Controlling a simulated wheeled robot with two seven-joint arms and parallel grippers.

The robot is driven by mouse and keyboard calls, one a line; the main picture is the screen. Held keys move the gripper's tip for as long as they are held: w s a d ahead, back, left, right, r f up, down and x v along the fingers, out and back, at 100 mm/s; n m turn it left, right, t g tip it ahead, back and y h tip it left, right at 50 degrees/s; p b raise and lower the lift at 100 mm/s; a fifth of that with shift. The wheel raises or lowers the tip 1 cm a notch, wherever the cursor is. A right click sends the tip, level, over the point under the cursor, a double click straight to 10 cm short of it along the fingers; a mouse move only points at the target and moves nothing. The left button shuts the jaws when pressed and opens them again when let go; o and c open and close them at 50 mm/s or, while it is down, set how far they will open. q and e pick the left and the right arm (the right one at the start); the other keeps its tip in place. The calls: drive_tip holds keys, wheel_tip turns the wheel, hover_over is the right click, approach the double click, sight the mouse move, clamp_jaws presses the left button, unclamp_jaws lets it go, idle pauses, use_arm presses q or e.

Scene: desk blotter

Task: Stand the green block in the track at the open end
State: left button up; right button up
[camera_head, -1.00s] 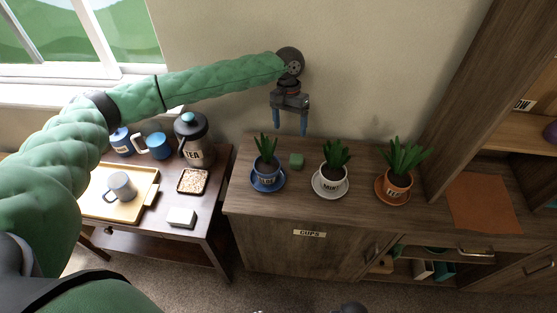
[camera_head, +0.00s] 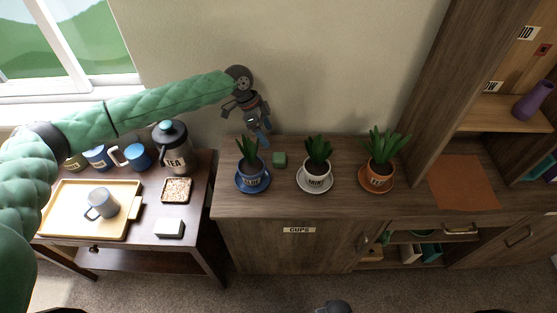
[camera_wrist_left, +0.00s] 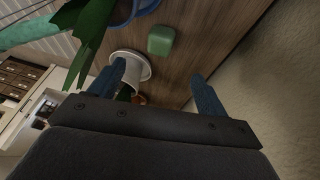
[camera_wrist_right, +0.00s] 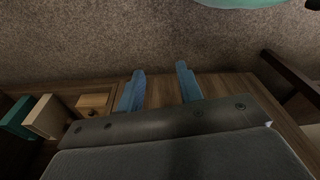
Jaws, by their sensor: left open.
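The green block (camera_head: 280,159) is a small cube-like piece on the cabinet top, between the blue pot and the white pot, toward the wall. It also shows in the left wrist view (camera_wrist_left: 161,40), beyond the fingertips. My left gripper (camera_head: 260,135) is open and empty above the back of the cabinet, behind the blue pot and left of the block. Its fingers (camera_wrist_left: 157,78) point toward the cabinet top, apart from the block. My right gripper (camera_wrist_right: 160,72) has its fingers apart with nothing between them, low in front of the cabinet. I cannot make out a track.
A blue pot (camera_head: 253,180), a white pot (camera_head: 314,179) and an orange pot (camera_head: 378,177) with plants stand in a row on saucers. An orange mat (camera_head: 464,182) lies right.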

sight(279, 155)
use_arm(q)
drive_tip(key=p+x, duration=0.2)
drive_tip(key=x, duration=0.4)
drive_tip(key=shift+d+f, duration=0.2)
drive_tip(key=shift+f, duration=0.1)
drive_tip(key=p+x, duration=0.1)
drive_tip(key=x, duration=0.2)
drive_tip(key=shift+s+d+f+p, duration=0.15)
drive_tip(key=shift+f+p, duration=0.2)
drive_tip(key=shift+p, duration=0.05)
drive_tip(key=shift+d+f, duration=0.2)
drive_tip(key=shift+f, duration=0.5)
use_arm(e)
drive_tip(key=s+d+f, duration=0.3)
drive_tip(key=f, duration=0.4)
drive_tip(key=shift+s+d+f, duration=0.15)
drive_tip(key=shift+s+f, duration=0.15)
drive_tip(key=shift+f, duration=0.05)
use_arm(q)
drive_tip(key=shift+s, duration=0.1)
drive_tip(key=c, duration=1.4)
drive_tip(key=shift+c, duration=0.4)
use_arm(e)
drive_tip(key=shift+d, duration=0.1)
